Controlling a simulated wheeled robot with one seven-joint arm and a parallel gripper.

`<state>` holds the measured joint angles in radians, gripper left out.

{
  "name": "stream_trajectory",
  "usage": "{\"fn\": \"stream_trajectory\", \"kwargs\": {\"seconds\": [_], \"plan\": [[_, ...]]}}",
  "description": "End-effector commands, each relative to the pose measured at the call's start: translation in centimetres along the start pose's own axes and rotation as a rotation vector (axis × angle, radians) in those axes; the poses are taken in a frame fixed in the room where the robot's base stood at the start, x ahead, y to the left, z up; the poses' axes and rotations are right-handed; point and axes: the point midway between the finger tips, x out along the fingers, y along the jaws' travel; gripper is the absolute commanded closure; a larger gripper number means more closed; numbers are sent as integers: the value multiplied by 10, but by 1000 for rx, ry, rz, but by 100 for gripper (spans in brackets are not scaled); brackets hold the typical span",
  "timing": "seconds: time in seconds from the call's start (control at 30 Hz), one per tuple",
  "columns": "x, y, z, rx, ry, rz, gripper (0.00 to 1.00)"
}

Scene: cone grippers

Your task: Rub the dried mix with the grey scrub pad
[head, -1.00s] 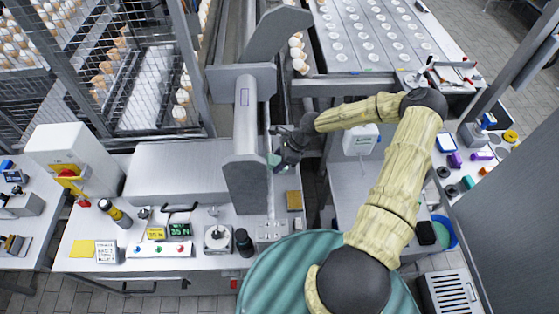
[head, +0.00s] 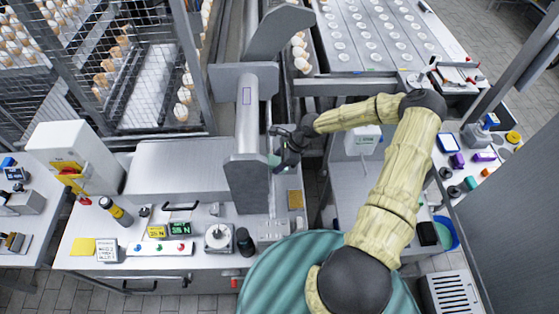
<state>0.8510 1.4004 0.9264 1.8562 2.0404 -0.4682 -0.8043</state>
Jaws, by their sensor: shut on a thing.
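My gripper (head: 277,158) is beside the right face of the upright grey machine housing (head: 249,180). It is shut on a small grey-green piece, which looks like the scrub pad (head: 273,160); the dark fingers hide most of it. The pad is at or very close to the housing; I cannot tell whether it touches. I cannot make out the dried mix; the gripper and housing may hide it.
A narrow worktop strip below the gripper holds a tan sponge-like block (head: 295,200). A display (head: 180,229), buttons, and a round scale-like device (head: 218,238) stand on the left bench. A white jug (head: 362,140) stands right of the gripper.

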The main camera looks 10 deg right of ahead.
Motion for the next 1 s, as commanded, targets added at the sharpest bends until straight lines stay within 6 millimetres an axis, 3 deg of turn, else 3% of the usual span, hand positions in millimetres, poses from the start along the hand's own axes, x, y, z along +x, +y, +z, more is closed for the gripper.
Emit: {"fn": "stream_trajectory", "kwargs": {"seconds": [0.7, 1.0], "plan": [[9, -1, -1, 3, 0, -1, 74], [8, -19, 0, 3, -2, -2, 74]]}}
